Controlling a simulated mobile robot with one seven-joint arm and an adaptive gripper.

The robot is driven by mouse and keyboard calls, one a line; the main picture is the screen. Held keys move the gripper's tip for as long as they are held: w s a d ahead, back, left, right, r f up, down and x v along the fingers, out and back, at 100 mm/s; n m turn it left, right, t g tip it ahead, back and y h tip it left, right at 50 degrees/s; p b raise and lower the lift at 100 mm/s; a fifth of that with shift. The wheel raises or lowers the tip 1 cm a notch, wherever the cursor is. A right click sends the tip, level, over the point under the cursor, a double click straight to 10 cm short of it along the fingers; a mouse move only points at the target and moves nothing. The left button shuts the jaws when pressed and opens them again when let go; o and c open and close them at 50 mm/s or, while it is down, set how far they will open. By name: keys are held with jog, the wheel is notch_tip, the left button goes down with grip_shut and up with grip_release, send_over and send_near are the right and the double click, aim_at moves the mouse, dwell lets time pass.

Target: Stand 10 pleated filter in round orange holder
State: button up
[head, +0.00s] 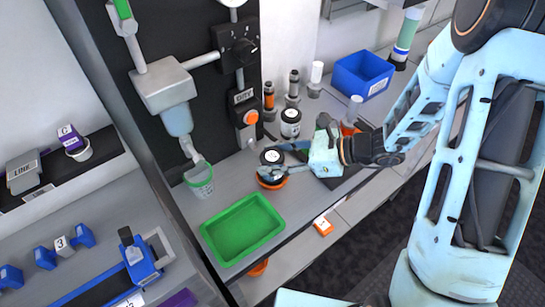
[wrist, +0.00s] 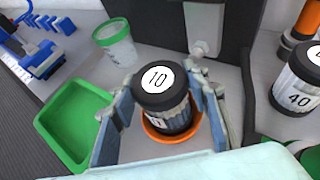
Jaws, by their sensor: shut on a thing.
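The 10 pleated filter (wrist: 160,91) has a black cap with a white "10" label and a pale pleated body. In the wrist view my gripper (wrist: 162,112) has a finger on each side of it and is shut on it. The round orange holder (wrist: 171,130) is directly below, its rim showing around the filter's lower end. The filter looks nearly upright in or just over the holder; its base is hidden, so I cannot tell if it rests on the bottom. In the head view the filter (head: 271,157) and holder (head: 272,182) are by my gripper (head: 270,171).
A green tray (head: 243,229) lies in front, with a green-rimmed cup (head: 199,179) to its left. Another filter (head: 290,122), labelled 40 in the wrist view (wrist: 298,85), stands behind. A blue bin (head: 361,75) is farther back. A dark panel (head: 185,45) rises behind the bench.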

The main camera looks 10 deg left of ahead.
jog(key=shift+f+b, duration=0.35)
jog(key=o, duration=1.2)
jog(key=shift+r+p, duration=0.55)
jog(key=shift+r, duration=0.05)
jog(key=v, duration=1.2)
jog(key=shift+f+b, duration=0.25)
jog(key=shift+b, duration=0.15)
